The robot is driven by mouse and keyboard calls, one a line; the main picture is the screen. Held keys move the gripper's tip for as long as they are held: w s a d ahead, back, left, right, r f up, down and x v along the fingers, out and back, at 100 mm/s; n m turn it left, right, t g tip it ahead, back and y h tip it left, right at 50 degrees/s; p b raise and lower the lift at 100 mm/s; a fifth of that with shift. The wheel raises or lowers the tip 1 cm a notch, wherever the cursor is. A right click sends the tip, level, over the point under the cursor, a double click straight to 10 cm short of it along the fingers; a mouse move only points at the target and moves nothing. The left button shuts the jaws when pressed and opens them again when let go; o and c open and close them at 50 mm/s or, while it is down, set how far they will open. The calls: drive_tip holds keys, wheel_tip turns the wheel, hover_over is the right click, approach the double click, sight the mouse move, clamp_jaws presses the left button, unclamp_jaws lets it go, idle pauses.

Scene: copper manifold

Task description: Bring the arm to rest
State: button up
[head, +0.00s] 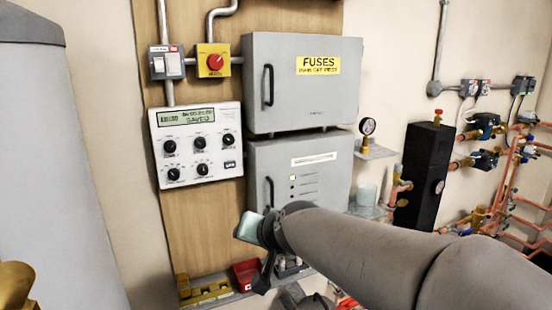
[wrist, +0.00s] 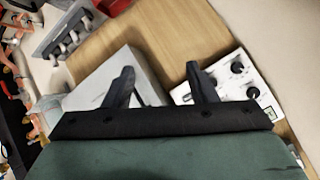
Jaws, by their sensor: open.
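My arm (head: 350,240) reaches in from the right in the head view, in front of the lower grey cabinet (head: 262,165). My gripper shows in the wrist view (wrist: 160,85), with its two dark fingers apart and nothing between them. In the head view its end hangs near the cabinet's lower left, and its fingers are hard to make out. The wooden board (head: 150,85) lies behind the gripper. The white control panel (head: 197,145) with several black knobs reads "SAVED" on its display. In the wrist view this panel (wrist: 240,80) is beside the right finger.
A fuse cabinet (head: 300,90) hangs above the lower cabinet. A yellow box with a red rotary switch (head: 214,61) is at its left. A shelf with a red item (head: 246,273) and a yellow item (head: 205,292) is below. Copper pipes (head: 505,185) fill the right.

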drive_tip(key=s+d+f+g+h, duration=0.2)
drive_tip(key=s+d+f+g, duration=0.2)
drive_tip(key=s+d+f, duration=0.4)
drive_tip(key=s+d+f+n+g+h, duration=0.1)
drive_tip(key=s+d+f+g+h, duration=0.2)
drive_tip(key=s+d+f, duration=0.6)
drive_tip(key=s+d+g, duration=0.1)
drive_tip(key=s, duration=0.5)
drive_tip(key=shift+d+g, duration=0.4)
